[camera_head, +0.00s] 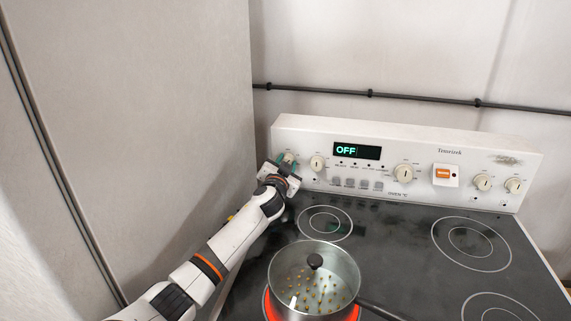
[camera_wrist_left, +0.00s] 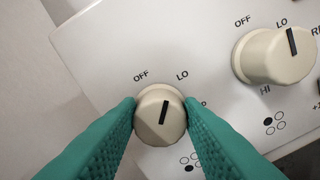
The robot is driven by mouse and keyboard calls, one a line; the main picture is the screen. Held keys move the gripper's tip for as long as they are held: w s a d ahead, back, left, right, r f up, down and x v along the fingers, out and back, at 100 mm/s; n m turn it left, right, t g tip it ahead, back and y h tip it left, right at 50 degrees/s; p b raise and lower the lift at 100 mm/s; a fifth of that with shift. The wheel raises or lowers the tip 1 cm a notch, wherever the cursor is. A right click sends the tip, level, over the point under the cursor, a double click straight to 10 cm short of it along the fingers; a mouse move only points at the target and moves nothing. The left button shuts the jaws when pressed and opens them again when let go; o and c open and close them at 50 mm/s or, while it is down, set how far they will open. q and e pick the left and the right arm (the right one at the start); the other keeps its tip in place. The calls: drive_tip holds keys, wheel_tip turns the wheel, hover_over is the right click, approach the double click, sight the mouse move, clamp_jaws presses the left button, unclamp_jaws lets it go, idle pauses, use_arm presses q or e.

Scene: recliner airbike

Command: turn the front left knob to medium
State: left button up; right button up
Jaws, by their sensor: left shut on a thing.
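The leftmost knob (camera_head: 289,158) is a cream dial at the left end of the stove's back panel. In the left wrist view this knob (camera_wrist_left: 160,118) sits between my two teal fingers, which press on its sides. Its black mark points up and slightly right, between the OFF and LO labels, nearer LO. A label to its right is mostly hidden by a finger. My left gripper (camera_head: 281,168) is shut on this knob. My right gripper is not in view. A second knob (camera_head: 317,162) stands to the right, also in the wrist view (camera_wrist_left: 274,55).
A lidded pot (camera_head: 340,258) with bits of food stands on the glowing red front left burner. Its handle points to the lower right. The display (camera_head: 356,151) reads OFF. More knobs and an orange switch (camera_head: 443,174) lie to the right. A tall panel (camera_head: 140,110) stands at left.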

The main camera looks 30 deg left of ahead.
use_arm(q)
drive_tip(key=shift+m+p, duration=1.65)
drive_tip(key=shift+m, duration=6.05)
drive_tip(key=o, duration=0.9)
drive_tip(key=shift+o, duration=0.3)
drive_tip(key=shift+f, duration=0.15)
drive_tip(key=shift+f, duration=0.1)
